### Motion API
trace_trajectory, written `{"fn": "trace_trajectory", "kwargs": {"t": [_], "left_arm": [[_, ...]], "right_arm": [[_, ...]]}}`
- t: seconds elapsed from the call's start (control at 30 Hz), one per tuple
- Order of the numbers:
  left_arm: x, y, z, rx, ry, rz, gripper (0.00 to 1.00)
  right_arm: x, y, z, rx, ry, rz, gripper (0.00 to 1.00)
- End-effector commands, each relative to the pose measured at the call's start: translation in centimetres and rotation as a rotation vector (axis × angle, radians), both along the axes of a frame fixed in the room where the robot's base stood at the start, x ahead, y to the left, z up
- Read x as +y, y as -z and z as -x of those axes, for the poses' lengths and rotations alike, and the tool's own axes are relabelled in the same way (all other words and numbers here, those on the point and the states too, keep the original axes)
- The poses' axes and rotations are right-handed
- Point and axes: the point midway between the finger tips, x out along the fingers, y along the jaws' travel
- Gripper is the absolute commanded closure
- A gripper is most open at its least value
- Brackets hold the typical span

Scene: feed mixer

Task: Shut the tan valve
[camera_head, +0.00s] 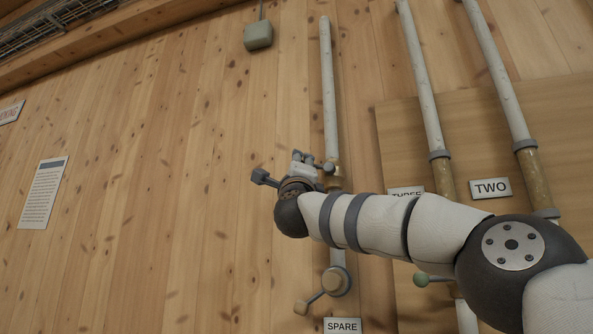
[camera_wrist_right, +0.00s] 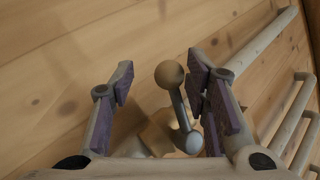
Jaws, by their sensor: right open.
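The tan valve shows in the wrist view as a tan ball knob (camera_wrist_right: 169,74) on a short grey lever, with a pale rounded end below. My left gripper is not in view.
A green knob (camera_head: 421,279) sits under my right forearm. Pipes two and three (camera_head: 423,90) run to the right.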

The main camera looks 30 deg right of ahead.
Motion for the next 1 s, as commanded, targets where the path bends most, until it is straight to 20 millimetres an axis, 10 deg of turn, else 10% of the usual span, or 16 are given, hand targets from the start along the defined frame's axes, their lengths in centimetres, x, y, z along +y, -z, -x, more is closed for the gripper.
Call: {"fn": "trace_trajectory", "kwargs": {"t": [0.47, 0.67, 1.0], "left_arm": [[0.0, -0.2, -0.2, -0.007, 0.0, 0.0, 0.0], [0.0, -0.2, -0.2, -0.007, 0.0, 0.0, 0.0], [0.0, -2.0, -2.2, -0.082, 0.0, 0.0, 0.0]], "right_arm": [[-0.6, -1.4, -0.5, -0.008, -0.001, 0.001, 0.57], [-0.6, -1.4, -0.5, -0.008, 0.0, 0.001, 1.0], [-0.8, -1.6, -0.3, 0.084, 0.005, 0.077, 1.0]]}}
